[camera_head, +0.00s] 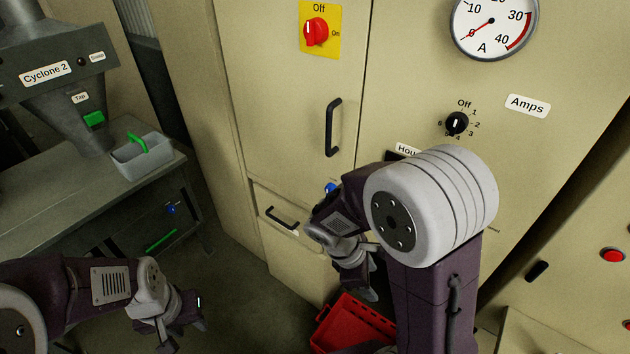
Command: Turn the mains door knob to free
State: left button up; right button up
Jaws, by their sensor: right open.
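The beige cabinet door (290,110) carries a black pull handle (333,127). A red switch (315,31) on a yellow plate marked Off and On sits above it. A small blue knob (330,188) shows low on the cabinet, partly covered by my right arm; I cannot read any marking for it or tell its setting. My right gripper (366,285) hangs open and empty in front of the lower cabinet, below the blue knob and not touching it. My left gripper (193,313) is low at the left, over the floor, away from the cabinet; its jaw opening is unclear.
A black dial (457,123) and an Amps gauge (494,22) are on the right panel. A lower drawer handle (281,218) sticks out. A red crate (352,327) stands below my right gripper. A bench (60,185) with a grey bin (152,168) stands left.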

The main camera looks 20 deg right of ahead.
jog(key=w+d+f+n+t+h+b, duration=0.2)
jog(key=w+f+n+h+b, duration=0.3)
jog(key=n, duration=0.3)
jog(key=n+t+h+b, duration=0.2)
jog(key=n+t+b, duration=0.4)
jog(key=n+t, duration=0.85)
send_near(328, 194)
jog(key=w+d+g, duration=0.1)
jog(key=w, duration=0.1)
jog(key=w+d+r+n, duration=0.1)
jog(key=w+d, duration=0.1)
jog(key=w+d+n+g, duration=0.1)
jog(key=w+d, duration=0.1)
jog(key=w, duration=0.1)
jog(key=shift+w+d+r+g+h+b, duration=0.15)
jog(key=shift+d+r+g+h+b, duration=0.1)
jog(key=shift+g+h+b, duration=0.1)
pick_arm(q)
notch_tip(328, 194, down, 16)
jog(key=shift+w, duration=0.15)
pick_arm(e)
jog(key=shift+a, duration=0.1)
pick_arm(q)
jog(key=shift+f, duration=0.1)
pick_arm(e)
grip_shut()
